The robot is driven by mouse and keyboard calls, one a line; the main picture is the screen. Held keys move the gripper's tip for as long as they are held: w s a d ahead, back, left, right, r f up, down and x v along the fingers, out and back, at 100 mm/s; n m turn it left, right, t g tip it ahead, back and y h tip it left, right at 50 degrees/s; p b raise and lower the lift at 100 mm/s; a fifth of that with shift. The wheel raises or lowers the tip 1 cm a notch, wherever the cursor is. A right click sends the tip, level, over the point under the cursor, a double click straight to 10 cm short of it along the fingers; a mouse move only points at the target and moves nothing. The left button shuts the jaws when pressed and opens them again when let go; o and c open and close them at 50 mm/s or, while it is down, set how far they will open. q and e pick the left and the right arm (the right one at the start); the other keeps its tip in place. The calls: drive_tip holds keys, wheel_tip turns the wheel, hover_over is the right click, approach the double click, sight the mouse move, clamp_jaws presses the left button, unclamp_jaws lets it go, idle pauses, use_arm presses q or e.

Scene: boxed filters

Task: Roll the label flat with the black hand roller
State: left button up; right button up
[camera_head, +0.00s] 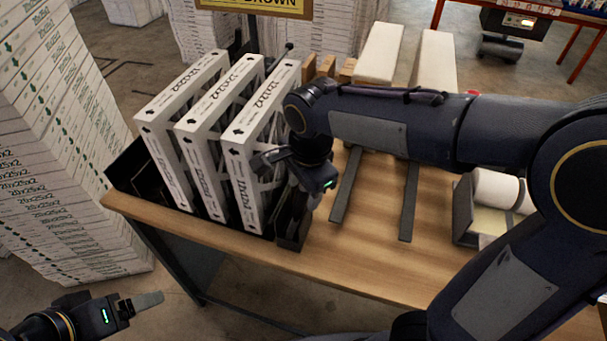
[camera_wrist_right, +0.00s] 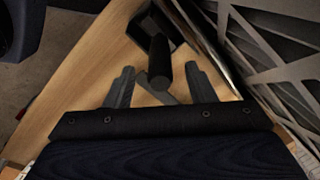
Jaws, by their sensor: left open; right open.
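A black cylindrical handle, apparently the hand roller's (camera_wrist_right: 160,65), shows between the fingers of my right gripper (camera_wrist_right: 160,82) in the right wrist view. It rises by a small dark open holder (camera_wrist_right: 142,28) at the table edge. The fingers stand apart on either side, not closed on it. In the head view my right gripper (camera_head: 294,207) points down beside the nearest filter, over the holder (camera_head: 291,237), and hides the roller. My left gripper (camera_head: 143,301) is open and empty, off the table at lower left. I cannot make out a separate loose label.
Several white-edged filters (camera_head: 243,135) stand upright in a black rack (camera_head: 126,170) close to my right gripper. Two dark rails (camera_head: 409,200) lie on the wooden table (camera_head: 375,215). White rolls (camera_head: 495,190) sit in a dispenser at right. Stacked boxes (camera_head: 50,120) stand at left.

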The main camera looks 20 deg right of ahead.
sight(302, 217)
drive_tip(key=shift+w+f, duration=0.2)
drive_tip(key=shift+f, duration=1.5)
drive_tip(key=shift+a, duration=0.1)
clamp_jaws()
drive_tip(key=c, duration=0.7)
unclamp_jaws()
drive_tip(key=c, duration=1.5)
unclamp_jaws()
drive_tip(key=shift+r, duration=0.1)
drive_tip(key=c, duration=1.1)
unclamp_jaws()
drive_tip(key=shift+r, duration=0.1)
